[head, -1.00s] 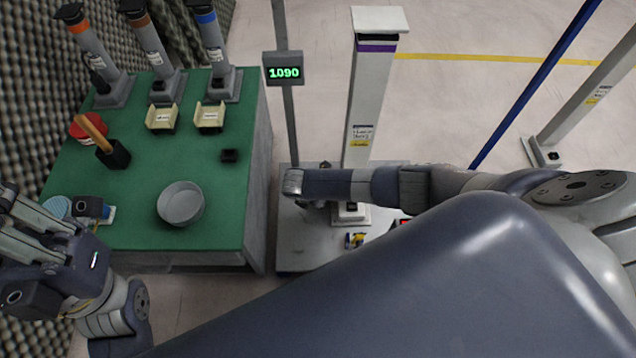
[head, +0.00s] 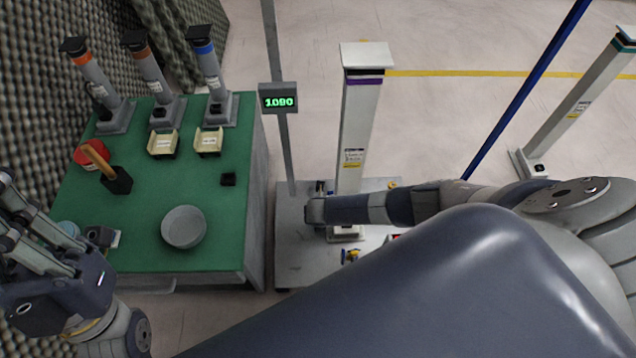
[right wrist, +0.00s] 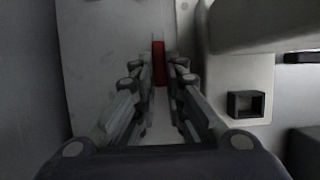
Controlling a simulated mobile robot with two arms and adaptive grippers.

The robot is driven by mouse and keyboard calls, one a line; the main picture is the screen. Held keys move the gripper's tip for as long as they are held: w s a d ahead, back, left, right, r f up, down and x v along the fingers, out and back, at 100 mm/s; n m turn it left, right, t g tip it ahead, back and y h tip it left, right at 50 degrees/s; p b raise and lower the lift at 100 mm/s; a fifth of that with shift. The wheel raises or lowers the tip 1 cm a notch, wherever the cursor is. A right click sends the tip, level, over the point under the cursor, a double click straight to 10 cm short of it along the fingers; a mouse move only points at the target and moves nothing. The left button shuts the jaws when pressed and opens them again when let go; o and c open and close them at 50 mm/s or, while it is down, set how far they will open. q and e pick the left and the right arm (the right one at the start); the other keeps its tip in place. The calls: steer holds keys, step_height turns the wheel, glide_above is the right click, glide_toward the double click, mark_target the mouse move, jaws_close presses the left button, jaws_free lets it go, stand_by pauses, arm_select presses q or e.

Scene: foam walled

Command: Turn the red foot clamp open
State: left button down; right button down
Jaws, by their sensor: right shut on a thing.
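The red foot clamp (right wrist: 158,63) shows in the right wrist view as a narrow upright red piece between the tips of my right gripper (right wrist: 158,80). The fingers are closed on it from both sides. It stands against a pale grey surface, beside a light post foot.
The green table (head: 140,240) holds a round grey dish (head: 183,227), several grey posts and two cream trays. A display pole (head: 278,98) rises at the platform's left edge. A blue pole (head: 525,90) stands on the right.

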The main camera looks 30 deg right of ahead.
steer(key=shift+s, duration=0.1)
stand_by(0.3)
steer(key=c, duration=1.6)
jaws_free()
steer(key=shift+c, duration=0.2)
steer(key=shift+r, duration=0.15)
steer(key=v, duration=1.1)
steer(key=shift+s+r, duration=0.2)
steer(key=shift+r, duration=0.05)
